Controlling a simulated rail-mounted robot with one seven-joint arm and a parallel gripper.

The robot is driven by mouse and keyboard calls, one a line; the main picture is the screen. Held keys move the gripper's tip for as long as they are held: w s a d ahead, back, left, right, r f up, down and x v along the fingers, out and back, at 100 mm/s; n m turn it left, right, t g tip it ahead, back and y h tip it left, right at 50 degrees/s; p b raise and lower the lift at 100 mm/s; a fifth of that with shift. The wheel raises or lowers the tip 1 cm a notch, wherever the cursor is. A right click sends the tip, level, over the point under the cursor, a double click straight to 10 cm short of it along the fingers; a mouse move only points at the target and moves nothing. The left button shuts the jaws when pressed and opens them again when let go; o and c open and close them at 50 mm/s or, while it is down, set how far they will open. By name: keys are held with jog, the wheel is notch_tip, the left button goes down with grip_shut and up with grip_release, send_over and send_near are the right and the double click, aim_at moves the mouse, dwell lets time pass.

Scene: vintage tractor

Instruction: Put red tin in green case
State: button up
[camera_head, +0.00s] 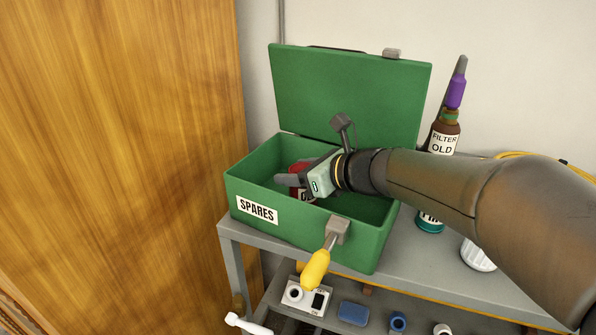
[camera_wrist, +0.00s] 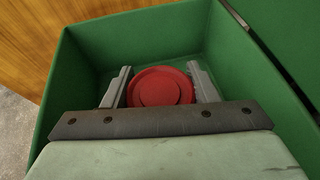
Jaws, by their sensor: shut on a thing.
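The green case (camera_head: 251,184) stands open on a grey bench, its lid raised at the back and a "SPARES" label on its front. The red tin (camera_head: 296,169) is inside the case walls, between my fingers. Its round red top shows in the wrist view (camera_wrist: 160,88). My gripper (camera_head: 290,184) reaches into the case from the right and is shut on the tin, with one finger on each side. In the wrist view my gripper (camera_wrist: 161,88) is over the case interior (camera_wrist: 90,45). I cannot tell whether the tin touches the case floor.
A yellow-handled tool (camera_head: 316,268) hangs at the case's front latch. A brown "FILTER OLD" bottle (camera_head: 443,140) stands right of the case, behind my arm. A white-lidded item (camera_head: 477,256) sits on the grey bench (camera_head: 400,262). A wooden door (camera_head: 120,150) is at left.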

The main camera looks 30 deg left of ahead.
jog(key=shift+f+b, duration=0.25)
jog(key=shift+b, duration=0.1)
jog(key=o, duration=1.2)
jog(key=shift+r, duration=0.1)
jog(key=shift+d+r+p, duration=0.15)
jog(key=shift+r+p, duration=0.15)
jog(key=shift+p, duration=0.05)
jog(key=b+v, duration=0.1)
jog(key=v, duration=1)
jog(key=shift+d+r, duration=0.1)
jog(key=shift+d, duration=0.25)
